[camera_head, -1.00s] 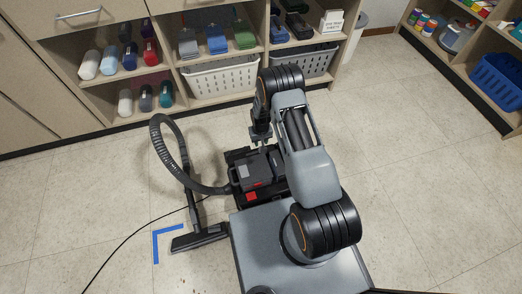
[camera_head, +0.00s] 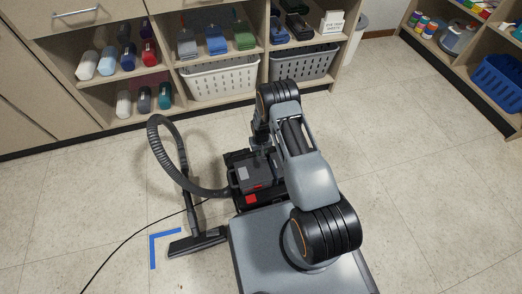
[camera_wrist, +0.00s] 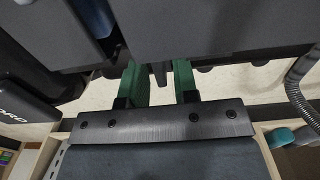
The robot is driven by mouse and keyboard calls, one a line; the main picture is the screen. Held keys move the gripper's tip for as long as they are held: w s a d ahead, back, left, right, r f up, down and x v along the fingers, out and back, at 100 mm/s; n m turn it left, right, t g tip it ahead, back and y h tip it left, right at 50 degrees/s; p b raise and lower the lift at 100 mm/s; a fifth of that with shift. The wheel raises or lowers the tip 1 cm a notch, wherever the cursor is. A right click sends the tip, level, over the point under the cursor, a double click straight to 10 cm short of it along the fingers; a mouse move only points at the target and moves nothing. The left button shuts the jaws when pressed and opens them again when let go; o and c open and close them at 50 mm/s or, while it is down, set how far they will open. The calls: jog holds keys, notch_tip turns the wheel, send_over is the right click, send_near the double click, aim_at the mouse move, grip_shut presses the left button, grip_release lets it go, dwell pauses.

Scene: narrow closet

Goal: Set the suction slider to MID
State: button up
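A dark vacuum cleaner (camera_head: 248,180) with a red patch stands on the floor just in front of my base, its ribbed hose (camera_head: 157,150) looping to the left. The hose also shows at the right of the wrist view (camera_wrist: 296,90). My gripper is over the vacuum, mostly hidden by my arm in the head view. In the wrist view my gripper (camera_wrist: 161,72) has two green fingers apart, near the vacuum's dark body (camera_wrist: 220,28). A small dark tab (camera_wrist: 159,74) shows between them; I cannot tell if it is the suction slider. No slider marking is readable.
A floor nozzle (camera_head: 197,243) lies at the left beside blue tape (camera_head: 152,250), with a black cable (camera_head: 130,238) running across the floor. Shelves with bottles and a white basket (camera_head: 222,80) stand behind. Free floor (camera_head: 420,180) lies to the right.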

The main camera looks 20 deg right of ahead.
aim_at(255, 155)
grip_shut()
jog(key=shift+a, duration=1.6)
jog(key=shift+o, duration=1)
grip_release()
jog(key=shift+d, duration=0.1)
jog(key=shift+r, duration=0.15)
notch_tip(255, 155, up, 14)
jog(key=p, duration=0.4)
jog(key=shift+f+p, duration=0.2)
jog(key=shift+p, duration=0.2)
